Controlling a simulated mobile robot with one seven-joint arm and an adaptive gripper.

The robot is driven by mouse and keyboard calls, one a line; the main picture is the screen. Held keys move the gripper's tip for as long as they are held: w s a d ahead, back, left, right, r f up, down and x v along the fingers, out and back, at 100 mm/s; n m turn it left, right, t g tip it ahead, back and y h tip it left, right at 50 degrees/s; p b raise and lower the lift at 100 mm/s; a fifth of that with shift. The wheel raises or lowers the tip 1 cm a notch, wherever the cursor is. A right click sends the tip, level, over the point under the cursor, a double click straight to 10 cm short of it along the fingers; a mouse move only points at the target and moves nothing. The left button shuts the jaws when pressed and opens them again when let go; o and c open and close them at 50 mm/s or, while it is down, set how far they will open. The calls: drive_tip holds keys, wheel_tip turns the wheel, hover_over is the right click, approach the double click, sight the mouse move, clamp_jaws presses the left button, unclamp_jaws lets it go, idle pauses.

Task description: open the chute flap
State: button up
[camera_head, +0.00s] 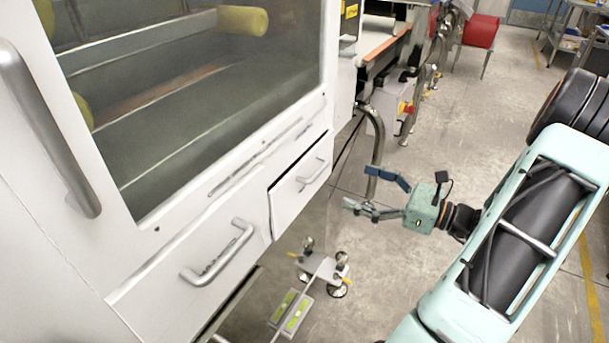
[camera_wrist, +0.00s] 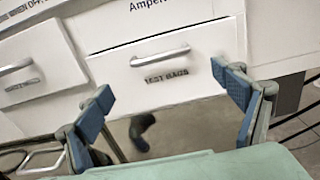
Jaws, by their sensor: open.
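The white machine front (camera_head: 150,262) has two lower panels with silver bar handles. A larger panel handle (camera_head: 218,255) is at the lower left and a smaller panel handle (camera_head: 313,175) is to its right. I cannot tell for sure which is the chute flap. In the wrist view, a white panel marked "TEST BAGS" (camera_wrist: 110,70) has a horizontal handle (camera_wrist: 160,57) and looks closed. Another handled panel (camera_wrist: 60,85) is at its left, its label unreadable. My gripper (camera_head: 358,187) is open and empty, right of the panels; its blue-padded fingers (camera_wrist: 170,100) show apart, below the handle.
A bent metal pipe (camera_head: 377,145) stands behind my gripper. A footed stand (camera_head: 320,268) and green-marked bars (camera_head: 291,311) are low on the floor below the panels. A large vertical handle (camera_head: 48,130) is on the machine's left.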

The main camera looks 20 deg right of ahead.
sight(320, 168)
drive_tip(key=b+x, duration=0.2)
drive_tip(key=x, duration=0.8)
drive_tip(key=shift+w+a, duration=0.2)
drive_tip(key=shift+w, duration=0.05)
drive_tip(key=shift+c, duration=0.2)
drive_tip(key=c, duration=1.3)
